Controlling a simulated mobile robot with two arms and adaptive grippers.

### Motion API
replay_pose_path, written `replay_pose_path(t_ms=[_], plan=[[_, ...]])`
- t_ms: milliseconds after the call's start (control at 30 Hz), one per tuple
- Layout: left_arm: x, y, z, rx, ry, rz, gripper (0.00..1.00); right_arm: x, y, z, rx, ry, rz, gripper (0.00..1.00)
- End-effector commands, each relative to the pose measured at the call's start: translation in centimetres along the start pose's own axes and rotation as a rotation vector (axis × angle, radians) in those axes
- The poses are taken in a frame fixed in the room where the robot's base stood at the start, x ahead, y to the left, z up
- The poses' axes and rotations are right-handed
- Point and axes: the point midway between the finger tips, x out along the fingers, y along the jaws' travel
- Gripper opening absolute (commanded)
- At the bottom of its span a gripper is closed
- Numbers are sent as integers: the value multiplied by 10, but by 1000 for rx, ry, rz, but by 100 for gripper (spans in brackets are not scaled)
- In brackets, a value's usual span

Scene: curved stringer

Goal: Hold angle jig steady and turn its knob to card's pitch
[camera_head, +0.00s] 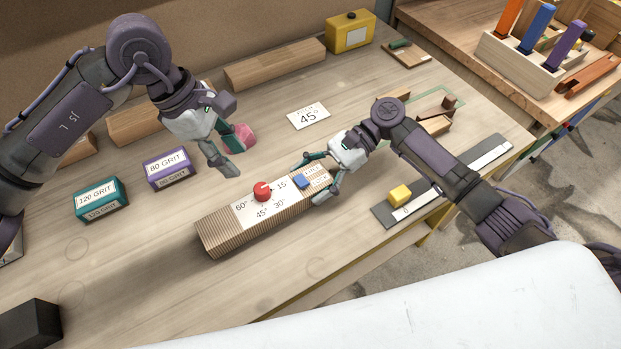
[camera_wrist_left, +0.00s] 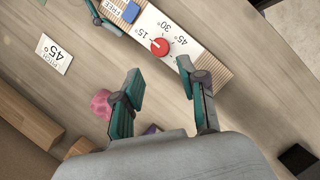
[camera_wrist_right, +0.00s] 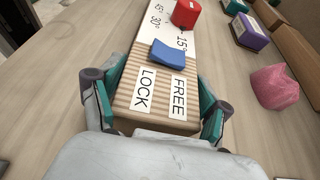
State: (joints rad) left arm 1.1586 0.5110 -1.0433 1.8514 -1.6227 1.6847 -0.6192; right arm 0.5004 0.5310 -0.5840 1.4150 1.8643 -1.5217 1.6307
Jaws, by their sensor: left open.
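The angle jig (camera_head: 222,236) is a ribbed wooden block on the bench with a 60°–15° scale, a red knob (camera_head: 262,191) and a blue tab (camera_head: 301,181). The knob's white mark seems to point toward 15°. The tab is near the LOCK and FREE labels in the right wrist view (camera_wrist_right: 168,53); I cannot tell which it selects. The pitch card (camera_head: 308,116) reads 45°. My right gripper (camera_head: 318,180) is shut on the jig's labelled end, one finger on each side. My left gripper (camera_head: 226,155) is open and empty, above the bench behind the knob.
A pink lump (camera_head: 243,137) is behind my left gripper. Teal (camera_head: 101,199) and purple (camera_head: 167,169) grit blocks lie left. A ruled strip with a yellow block (camera_head: 400,194) lies at right. Wooden bars and a yellow box (camera_head: 350,31) stand at the back.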

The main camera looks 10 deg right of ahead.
Motion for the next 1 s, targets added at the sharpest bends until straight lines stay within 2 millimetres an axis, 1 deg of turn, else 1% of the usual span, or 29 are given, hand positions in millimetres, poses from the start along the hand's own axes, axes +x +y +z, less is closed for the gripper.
replay_pose_path(t_ms=[33, 333, 367, 433, 467, 567, 800, 900, 1000], plan=[[0, 0, 0, 0, 0, 0, 42, 0, 0, 0, 0, 0, 0, 62], [0, 0, 0, 0, 0, 0, 42, 0, 0, 0, 0, 0, 0, 12], [0, 0, 0, 0, 0, 0, 45, 0, 0, 0, 0, 0, 0, 11], [0, 0, 1, -6, 4, 0, 57, 0, 0, 0, 0, 0, 0, 11], [0, 0, 2, -15, 9, -1, 58, 0, 0, 0, 0, 0, 0, 11], [-2, 0, 11, -82, 45, -3, 58, 0, 0, 0, 0, 0, 0, 10], [-7, 0, 36, -394, 220, 39, 58, 0, 0, 0, 0, 0, 0, 10], [-9, -1, 42, -505, 281, 76, 58, 0, 0, 0, 0, 0, 0, 10], [-11, -1, 46, -580, 318, 106, 58, 0, 0, 0, 0, 0, 0, 10]])
